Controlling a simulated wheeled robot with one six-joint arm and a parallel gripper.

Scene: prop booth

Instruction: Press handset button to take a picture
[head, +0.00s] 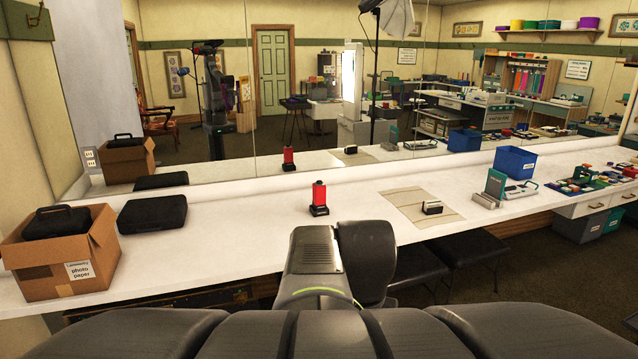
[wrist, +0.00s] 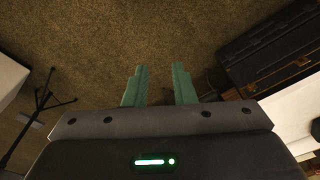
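A red upright block with a black base (head: 319,198) stands on the white counter (head: 255,216), near the middle of the head view. A small dark box with a light face (head: 432,207) sits on a beige mat (head: 403,205) to its right. I cannot tell which of these, if either, is the handset, and no button can be made out. My gripper (wrist: 159,78) shows in the wrist view with its two green fingers apart and nothing between them. Carpet (wrist: 120,35) lies beyond the fingertips. My gripper is not visible in the head view.
An open cardboard box (head: 62,252) holding a black case stands at left, beside another black case (head: 152,213). A blue bin (head: 514,163), a green-and-white device (head: 496,186) and clutter are at right. A mirror (head: 300,90) backs the counter. Dark stools (head: 470,246) stand in front.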

